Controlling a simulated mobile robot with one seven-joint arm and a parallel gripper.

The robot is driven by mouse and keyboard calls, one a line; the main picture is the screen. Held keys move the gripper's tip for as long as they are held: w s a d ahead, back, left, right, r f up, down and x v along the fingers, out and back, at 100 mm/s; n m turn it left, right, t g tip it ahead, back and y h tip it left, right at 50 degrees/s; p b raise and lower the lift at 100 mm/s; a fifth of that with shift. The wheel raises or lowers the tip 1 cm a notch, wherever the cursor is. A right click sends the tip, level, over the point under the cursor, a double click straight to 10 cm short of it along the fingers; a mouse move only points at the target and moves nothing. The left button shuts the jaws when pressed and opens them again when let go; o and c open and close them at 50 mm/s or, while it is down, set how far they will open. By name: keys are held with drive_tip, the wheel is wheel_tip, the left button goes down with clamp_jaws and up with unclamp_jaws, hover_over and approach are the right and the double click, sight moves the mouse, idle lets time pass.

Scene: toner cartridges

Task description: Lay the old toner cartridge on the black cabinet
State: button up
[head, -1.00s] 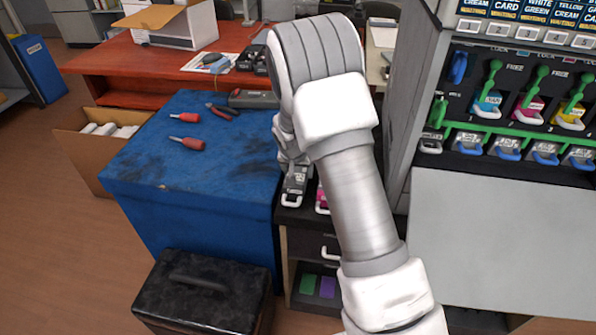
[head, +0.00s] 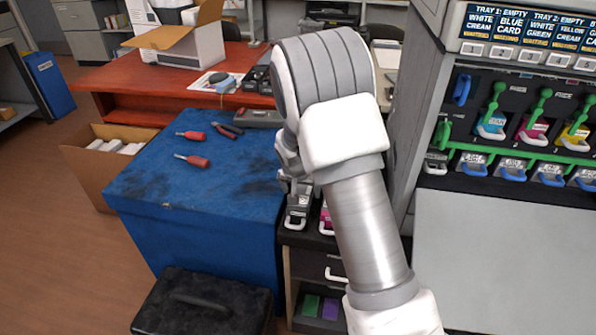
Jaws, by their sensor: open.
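The black cabinet (head: 305,240) stands between the blue chest and the printer, with a white-handled drawer in its front. A dark grey toner cartridge (head: 297,214) with a pale front handle lies at the left of its top. A cartridge with a magenta part (head: 326,219) lies to its right, mostly hidden by my arm. The pictures do not label either one as old. My gripper (head: 293,186) is open, just behind and above the grey cartridge's visible end. My arm hides most of the fingers, so I cannot tell whether they touch it.
The blue chest (head: 200,250) on the left bears two screwdrivers (head: 192,160) and pliers (head: 229,130). A black toolbox (head: 200,305) stands in front of it. The printer (head: 510,150) on the right holds several cartridges behind green levers. A red desk (head: 130,80) is behind.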

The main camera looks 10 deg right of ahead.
drive_tip(key=s+r+n+p, duration=0.1)
drive_tip(key=s+r+p, duration=0.2)
drive_tip(key=s+r, duration=0.5)
drive_tip(key=s+r+y+p, duration=0.1)
drive_tip(key=s+r+p, duration=0.25)
drive_tip(key=r, duration=0.95)
drive_tip(key=s+r+n+p, duration=0.1)
drive_tip(key=s+r+p, duration=0.1)
drive_tip(key=s+r, duration=0.65)
drive_tip(key=s+r+n+t+p, duration=0.1)
drive_tip(key=s+r+p, duration=0.4)
drive_tip(key=s+r, duration=0.5)
drive_tip(key=s+n, duration=0.1)
drive_tip(key=s, duration=0.3)
drive_tip(key=shift+d+r+n+y+p, duration=0.25)
drive_tip(key=shift+n+y+p, duration=0.05)
drive_tip(key=shift+y+p, duration=0.1)
